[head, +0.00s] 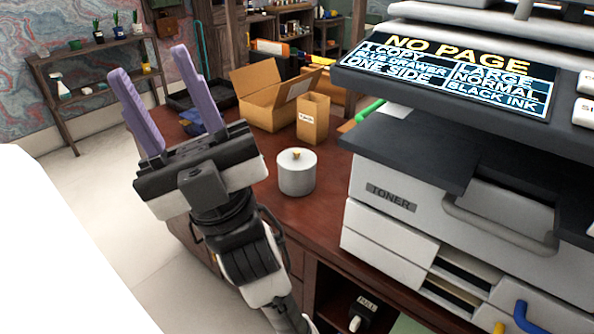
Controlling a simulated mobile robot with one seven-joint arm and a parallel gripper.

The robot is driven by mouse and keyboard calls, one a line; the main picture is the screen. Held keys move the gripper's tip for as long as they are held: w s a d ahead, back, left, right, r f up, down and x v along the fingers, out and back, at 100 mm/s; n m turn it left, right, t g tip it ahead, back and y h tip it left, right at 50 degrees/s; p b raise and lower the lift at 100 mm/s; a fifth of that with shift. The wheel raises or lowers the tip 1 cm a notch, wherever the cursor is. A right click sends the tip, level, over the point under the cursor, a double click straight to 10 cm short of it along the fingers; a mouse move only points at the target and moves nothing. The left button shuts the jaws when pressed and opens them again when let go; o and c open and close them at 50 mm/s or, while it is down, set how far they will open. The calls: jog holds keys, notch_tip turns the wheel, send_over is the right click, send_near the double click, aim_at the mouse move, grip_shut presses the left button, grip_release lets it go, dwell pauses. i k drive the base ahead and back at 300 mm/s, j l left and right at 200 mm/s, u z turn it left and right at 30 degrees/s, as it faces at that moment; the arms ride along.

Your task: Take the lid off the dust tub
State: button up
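The dust tub (296,178) is a small white cylinder standing upright on the dark red-brown desk (322,205). Its lid (297,159) is on top, pale grey-white with a small gold knob (296,152). My gripper (150,72) is to the left of the tub and raised, with its two purple fingers pointing up and away from it. The fingers are wide apart with nothing between them. My gripper does not touch the tub or lid.
A large copier (430,190) with a display panel stands close on the tub's right. Behind the tub are a small upright cardboard box (313,118) and an open carton (262,100). A dark tray (190,97) lies at the desk's back left. Desk around the tub is bare.

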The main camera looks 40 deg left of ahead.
aim_at(295, 161)
jog(key=i+j+u, duration=0.1)
jog(key=j+u, duration=0.25)
jog(key=i+j+u, duration=0.1)
jog(key=j+u, duration=0.25)
jog(key=i+j+u, duration=0.2)
jog(key=j+u, duration=0.15)
jog(key=i+j+u, duration=0.3)
jog(key=i+j+z, duration=0.15)
jog(key=j+z, duration=0.3)
jog(key=i+j+z, duration=0.15)
jog(key=j+z, duration=0.15)
jog(key=z, duration=0.15)
jog(key=j+z, duration=0.15)
jog(key=z, duration=0.35)
jog(key=j+z, duration=0.15)
jog(key=z, duration=0.3)
jog(key=j+z, duration=0.2)
jog(key=j, duration=0.3)
jog(key=k+j+z, duration=0.15)
jog(key=j, duration=0.3)
jog(key=i+l+u, duration=0.1)
jog(key=l, duration=0.15)
jog(key=l+u, duration=0.15)
jog(key=i+l, duration=0.05)
jog(key=l, duration=0.05)
